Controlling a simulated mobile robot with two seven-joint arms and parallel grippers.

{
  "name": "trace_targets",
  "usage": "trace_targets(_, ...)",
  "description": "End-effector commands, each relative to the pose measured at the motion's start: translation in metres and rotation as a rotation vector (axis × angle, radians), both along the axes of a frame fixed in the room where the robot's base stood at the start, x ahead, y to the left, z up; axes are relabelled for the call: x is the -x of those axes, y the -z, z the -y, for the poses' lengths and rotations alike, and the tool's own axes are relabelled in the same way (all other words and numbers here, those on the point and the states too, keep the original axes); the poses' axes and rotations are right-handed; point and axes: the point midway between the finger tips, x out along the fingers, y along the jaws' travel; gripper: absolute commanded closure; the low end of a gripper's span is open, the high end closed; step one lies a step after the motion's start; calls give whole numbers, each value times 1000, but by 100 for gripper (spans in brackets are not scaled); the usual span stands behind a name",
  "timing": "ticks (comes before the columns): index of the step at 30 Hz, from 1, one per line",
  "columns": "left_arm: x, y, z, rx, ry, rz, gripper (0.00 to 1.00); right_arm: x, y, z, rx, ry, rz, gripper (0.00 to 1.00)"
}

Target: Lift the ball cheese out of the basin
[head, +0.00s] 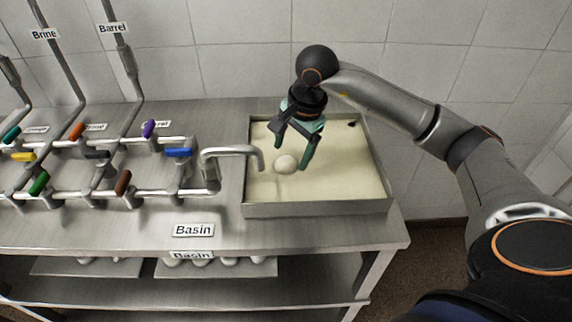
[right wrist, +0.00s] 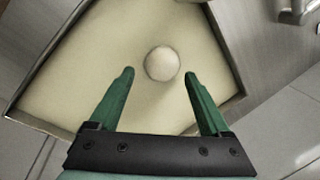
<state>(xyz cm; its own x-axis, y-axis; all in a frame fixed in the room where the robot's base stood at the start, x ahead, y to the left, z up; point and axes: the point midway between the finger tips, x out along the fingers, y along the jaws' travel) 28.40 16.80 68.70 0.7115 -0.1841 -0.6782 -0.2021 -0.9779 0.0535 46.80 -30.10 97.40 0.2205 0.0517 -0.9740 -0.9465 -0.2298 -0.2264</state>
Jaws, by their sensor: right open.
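The ball cheese (head: 285,164) is a pale round ball in the cream-coloured liquid of the basin (head: 318,208), a metal tray on the counter. My right gripper (head: 291,163) is open, with green fingers reaching down over the basin beside the ball. In the right wrist view the ball (right wrist: 161,63) lies just beyond and between the two open fingertips (right wrist: 159,73), with gaps on both sides. I cannot tell whether the ball's lower part is under the liquid. My left gripper is not in view.
A metal spout (head: 234,151) reaches over the basin's left edge. Pipes with coloured valve handles (head: 179,153) fill the counter's left side. A "Basin" label (head: 194,230) is in front. A tiled wall (head: 240,50) stands behind. A lower shelf (head: 215,268) holds several pale round things.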

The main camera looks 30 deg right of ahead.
Motion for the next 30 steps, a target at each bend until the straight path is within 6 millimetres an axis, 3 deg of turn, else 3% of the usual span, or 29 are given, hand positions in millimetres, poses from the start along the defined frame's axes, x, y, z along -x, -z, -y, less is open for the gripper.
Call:
trace_targets(9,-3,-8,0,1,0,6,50,-11,42,-6,-1,0,-3,19)
trace_targets(18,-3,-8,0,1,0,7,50,-12,47,-6,-1,-1,-1,19)
trace_targets(30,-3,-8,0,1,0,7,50,-12,46,-6,0,-1,-1,64)
